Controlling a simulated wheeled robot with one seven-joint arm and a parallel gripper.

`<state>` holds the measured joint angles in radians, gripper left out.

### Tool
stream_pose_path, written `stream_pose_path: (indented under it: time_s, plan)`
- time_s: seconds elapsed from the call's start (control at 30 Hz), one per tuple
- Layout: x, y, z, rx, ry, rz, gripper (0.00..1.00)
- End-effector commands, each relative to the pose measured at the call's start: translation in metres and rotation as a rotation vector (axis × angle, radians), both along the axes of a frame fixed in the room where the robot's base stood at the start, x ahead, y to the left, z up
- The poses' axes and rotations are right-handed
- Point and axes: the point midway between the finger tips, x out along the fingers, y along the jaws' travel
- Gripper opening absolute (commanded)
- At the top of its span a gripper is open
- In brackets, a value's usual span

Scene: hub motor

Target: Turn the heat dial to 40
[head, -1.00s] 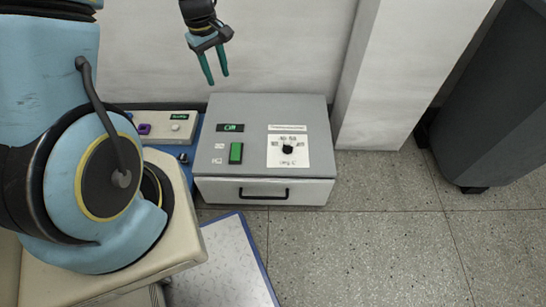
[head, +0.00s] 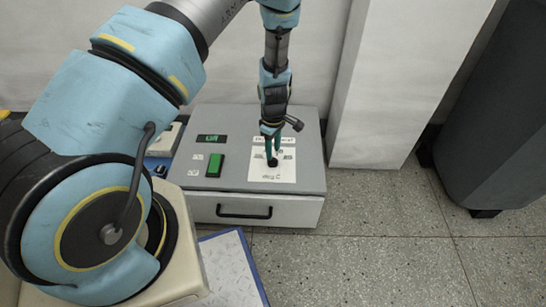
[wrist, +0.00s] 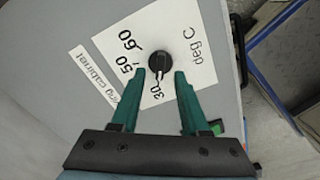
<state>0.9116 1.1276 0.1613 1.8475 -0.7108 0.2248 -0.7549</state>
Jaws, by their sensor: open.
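The heat dial (head: 272,163) is a small black knob on a white label on top of the grey cabinet. In the wrist view the dial (wrist: 159,61) has a pale pointer mark that faces roughly toward the printed 30. The 50 and 60 also show, while the 40 seems hidden by a finger. My gripper (head: 271,145) points down above the dial in the head view. In the wrist view my gripper (wrist: 160,74) is open, its green fingertips to either side of the knob's near edge. I cannot tell whether they touch it.
The grey cabinet (head: 312,178) also has a green switch (head: 214,165), a small green display (head: 211,138) and a front drawer handle (head: 244,214). A white pillar (head: 375,90) stands to its right. A blue-edged white board (head: 228,270) lies in front.

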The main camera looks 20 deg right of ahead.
Motion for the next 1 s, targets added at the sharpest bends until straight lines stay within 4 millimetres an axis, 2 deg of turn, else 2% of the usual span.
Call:
stream_pose_path:
  time_s: [0.03, 0.2, 0.6, 1.0]
  plan:
    - [0.0, 0.001, -0.01, 0.002, 0.001, 0.001, 0.45]
    - [0.0, 0.001, -0.027, 0.0, 0.0, 0.001, 0.45]
    - [0.0, 0.0, -0.032, 0.0, 0.0, 0.0, 0.44]
    - [0.0, 0.0, -0.032, 0.0, 0.0, 0.0, 0.0]
